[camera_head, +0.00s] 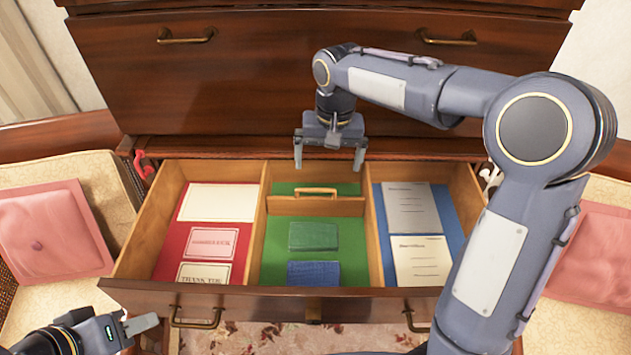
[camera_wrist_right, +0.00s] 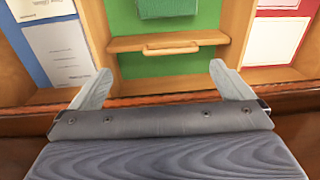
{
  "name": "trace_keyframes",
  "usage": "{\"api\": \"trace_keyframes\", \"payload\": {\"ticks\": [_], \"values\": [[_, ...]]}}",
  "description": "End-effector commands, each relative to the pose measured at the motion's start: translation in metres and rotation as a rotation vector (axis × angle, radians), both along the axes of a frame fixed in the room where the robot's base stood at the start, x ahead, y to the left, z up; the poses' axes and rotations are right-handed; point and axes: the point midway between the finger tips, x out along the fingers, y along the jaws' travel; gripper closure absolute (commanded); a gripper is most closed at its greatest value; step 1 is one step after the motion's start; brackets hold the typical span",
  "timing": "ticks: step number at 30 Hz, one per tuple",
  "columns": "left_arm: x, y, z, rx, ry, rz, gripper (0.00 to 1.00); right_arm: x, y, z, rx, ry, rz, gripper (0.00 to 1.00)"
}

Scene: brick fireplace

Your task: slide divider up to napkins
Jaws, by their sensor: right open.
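The wooden divider (camera_head: 315,207) with a small handle (camera_head: 315,191) crosses the middle compartment of the open drawer, near its back end. A green napkin stack (camera_head: 313,236) and a blue one (camera_head: 313,273) lie in front of it on the green lining, with a gap between divider and green stack. My right gripper (camera_head: 329,163) is open and empty, above the drawer's back edge behind the divider. The right wrist view shows the divider (camera_wrist_right: 125,45) ahead of its spread fingers (camera_wrist_right: 160,80). My left gripper (camera_head: 138,327) is at the lower left, partly cut off, away from the drawer's inside.
The left compartment (camera_head: 172,250) holds cards on red lining. The right compartment (camera_head: 450,215) holds papers on blue lining. A closed drawer front (camera_head: 290,80) rises behind. Cushioned seats with pink cushions (camera_head: 50,235) stand on both sides. Fixed wooden partitions (camera_head: 257,245) flank the middle compartment.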

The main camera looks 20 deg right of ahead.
Motion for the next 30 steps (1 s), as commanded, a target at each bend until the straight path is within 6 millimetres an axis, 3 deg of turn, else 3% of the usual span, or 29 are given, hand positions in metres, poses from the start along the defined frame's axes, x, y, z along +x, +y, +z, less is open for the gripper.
{"api": "trace_keyframes", "payload": {"ticks": [3, 6, 11, 21, 30], "values": [[0.000, 0.000, 0.000, 0.000, 0.000, 0.000, 0.64, 0.020, 0.014, -0.014, -0.036, 0.029, -0.013, 0.00], [0.000, 0.000, 0.000, 0.000, 0.000, 0.000, 0.64, 0.027, 0.020, -0.020, -0.050, 0.037, -0.021, 0.00], [0.000, 0.000, 0.000, 0.000, 0.000, 0.000, 0.64, 0.029, 0.020, -0.034, -0.056, 0.042, -0.025, 0.00], [0.000, 0.000, 0.003, 0.000, 0.000, 0.000, 0.64, 0.028, 0.020, -0.086, -0.054, 0.043, -0.024, 0.00], [0.000, 0.000, 0.004, 0.000, 0.000, 0.000, 0.64, 0.028, 0.020, -0.099, -0.052, 0.039, -0.024, 0.00]]}}
